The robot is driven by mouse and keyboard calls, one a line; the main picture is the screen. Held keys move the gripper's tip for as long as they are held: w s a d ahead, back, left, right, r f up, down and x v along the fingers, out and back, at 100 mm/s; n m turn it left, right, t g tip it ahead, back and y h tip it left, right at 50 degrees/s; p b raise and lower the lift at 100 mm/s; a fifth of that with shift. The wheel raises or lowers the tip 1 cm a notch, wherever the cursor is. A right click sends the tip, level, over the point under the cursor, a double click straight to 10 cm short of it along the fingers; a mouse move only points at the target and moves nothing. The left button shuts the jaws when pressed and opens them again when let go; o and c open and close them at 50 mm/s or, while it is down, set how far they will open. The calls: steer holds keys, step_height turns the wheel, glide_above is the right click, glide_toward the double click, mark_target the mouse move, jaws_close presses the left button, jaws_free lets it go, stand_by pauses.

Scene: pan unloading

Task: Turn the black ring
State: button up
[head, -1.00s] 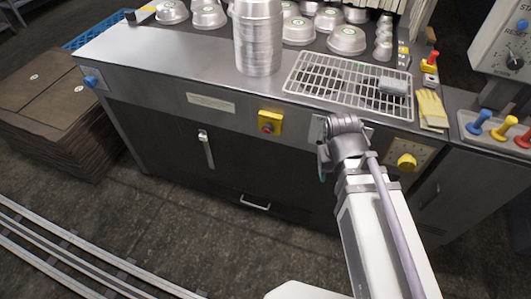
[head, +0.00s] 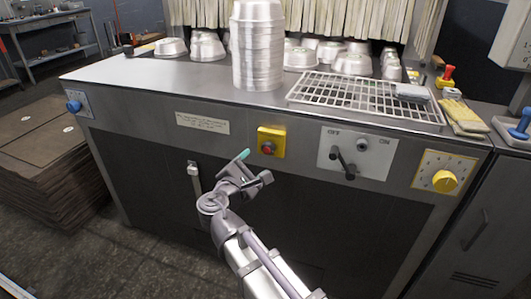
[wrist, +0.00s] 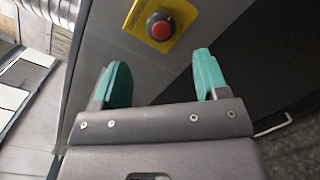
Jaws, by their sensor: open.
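A yellow box (head: 277,136) on the front panel of the counter carries a red button (head: 267,148). In the wrist view the red button (wrist: 160,30) sits inside a black ring (wrist: 149,23) on the yellow plate (wrist: 137,17). My gripper (head: 254,168) is just below and left of the yellow box in the head view. In the wrist view my gripper (wrist: 162,72) has its two green fingers spread wide, with nothing between them. The button and ring lie beyond the fingertips, roughly centred between them, and nothing touches them.
A dark lever on an OFF/ON plate (head: 330,143) and a yellow knob (head: 444,181) are to the right. A latch (head: 193,170) is on the left door. Stacked pans (head: 258,55) and a wire rack (head: 330,92) stand on the counter.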

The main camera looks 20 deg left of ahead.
mark_target(266, 151)
steer(key=w, duration=0.5)
steer(key=w+d, duration=0.1)
steer(key=w, duration=0.2)
steer(key=shift+d, duration=0.1)
steer(key=shift+s, duration=0.1)
steer(key=c, duration=0.9)
